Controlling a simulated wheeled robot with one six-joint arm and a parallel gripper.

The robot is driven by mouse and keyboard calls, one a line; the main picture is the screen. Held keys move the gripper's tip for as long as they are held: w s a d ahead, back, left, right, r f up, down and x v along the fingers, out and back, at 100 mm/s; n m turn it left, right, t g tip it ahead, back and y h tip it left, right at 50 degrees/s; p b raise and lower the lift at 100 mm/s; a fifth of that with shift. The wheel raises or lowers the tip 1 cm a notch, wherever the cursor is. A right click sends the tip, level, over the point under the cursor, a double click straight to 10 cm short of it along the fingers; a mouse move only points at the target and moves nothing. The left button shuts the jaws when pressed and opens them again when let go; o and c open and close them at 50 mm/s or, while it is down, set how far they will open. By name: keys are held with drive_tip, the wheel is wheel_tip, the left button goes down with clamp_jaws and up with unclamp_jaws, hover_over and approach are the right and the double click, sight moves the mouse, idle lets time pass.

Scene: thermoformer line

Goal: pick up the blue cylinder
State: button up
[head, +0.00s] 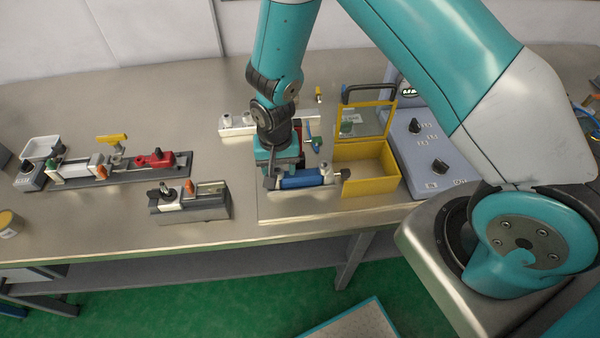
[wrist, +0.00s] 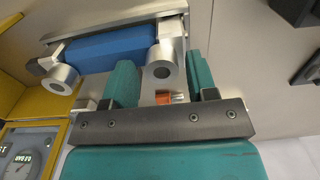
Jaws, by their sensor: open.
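The blue cylinder (head: 302,179) lies on its side near the front of the bench, with pale metal ends, on a metal base. In the wrist view the blue cylinder (wrist: 100,42) lies across the upper left, between silver end pieces. My gripper (head: 279,163) is above and behind its left end in the head view. In the wrist view my gripper (wrist: 160,64) is open, its teal fingers apart with one silver end piece seen between them. Nothing is held. I cannot tell whether the fingers touch anything.
A yellow open box (head: 370,172) with a raised clear lid stands just right of the cylinder. A grey control panel (head: 428,150) is beyond it. A small metal fixture (head: 190,203) stands to the left, and a longer fixture (head: 120,170) farther left. Bare bench lies between them.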

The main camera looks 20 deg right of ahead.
drive_tip(key=shift+f, duration=0.1)
drive_tip(key=shift+c, duration=0.2)
clamp_jaws()
